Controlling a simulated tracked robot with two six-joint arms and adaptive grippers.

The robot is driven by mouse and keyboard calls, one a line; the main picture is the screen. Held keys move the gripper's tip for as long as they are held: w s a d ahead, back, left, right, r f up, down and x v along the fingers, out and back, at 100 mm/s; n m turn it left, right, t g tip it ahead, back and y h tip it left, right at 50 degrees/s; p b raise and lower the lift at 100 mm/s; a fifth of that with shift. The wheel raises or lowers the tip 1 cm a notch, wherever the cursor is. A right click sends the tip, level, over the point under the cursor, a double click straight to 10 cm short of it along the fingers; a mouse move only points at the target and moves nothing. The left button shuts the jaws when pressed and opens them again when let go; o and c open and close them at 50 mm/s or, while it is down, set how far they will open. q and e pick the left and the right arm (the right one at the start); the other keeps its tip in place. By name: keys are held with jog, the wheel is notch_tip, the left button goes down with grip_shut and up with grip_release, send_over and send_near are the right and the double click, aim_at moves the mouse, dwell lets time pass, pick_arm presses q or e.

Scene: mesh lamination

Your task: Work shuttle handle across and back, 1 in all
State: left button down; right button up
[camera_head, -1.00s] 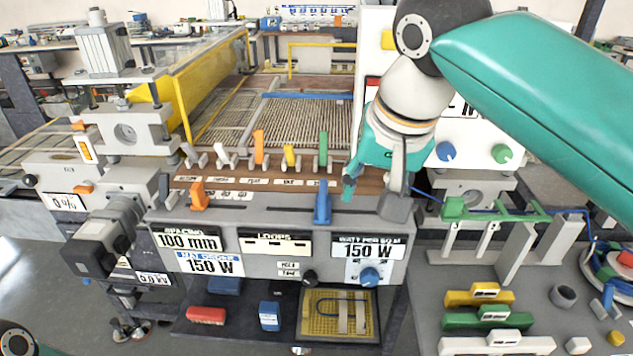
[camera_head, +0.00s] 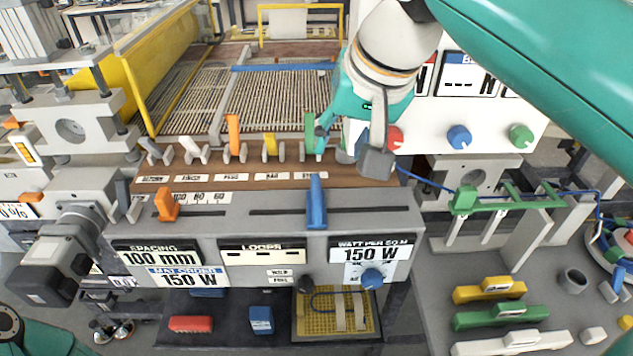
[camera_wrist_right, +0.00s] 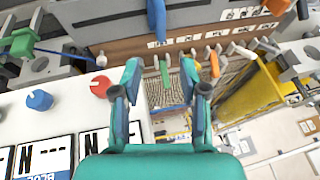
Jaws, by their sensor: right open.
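My right gripper (camera_head: 343,148) is open and empty, above and behind the blue handle, near the upright green lever (camera_head: 309,132). In the right wrist view the fingertips (camera_wrist_right: 160,78) are spread apart, with the green lever (camera_wrist_right: 165,72) seen between them. My left gripper is out of view.
An orange handle (camera_head: 166,205) stands in a shorter slot at left. Orange (camera_head: 233,135), yellow and white levers line the back ledge beside the green one. A white panel with red, blue and green knobs (camera_head: 459,137) rises at right. Mesh wires lie behind.

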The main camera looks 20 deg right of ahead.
aim_at(317, 188)
jog(key=x, duration=1.4)
jog(key=shift+w+a+f+b, duration=0.1)
jog(key=shift+w+b, duration=0.05)
jog(key=shift+b, duration=0.25)
grip_shut()
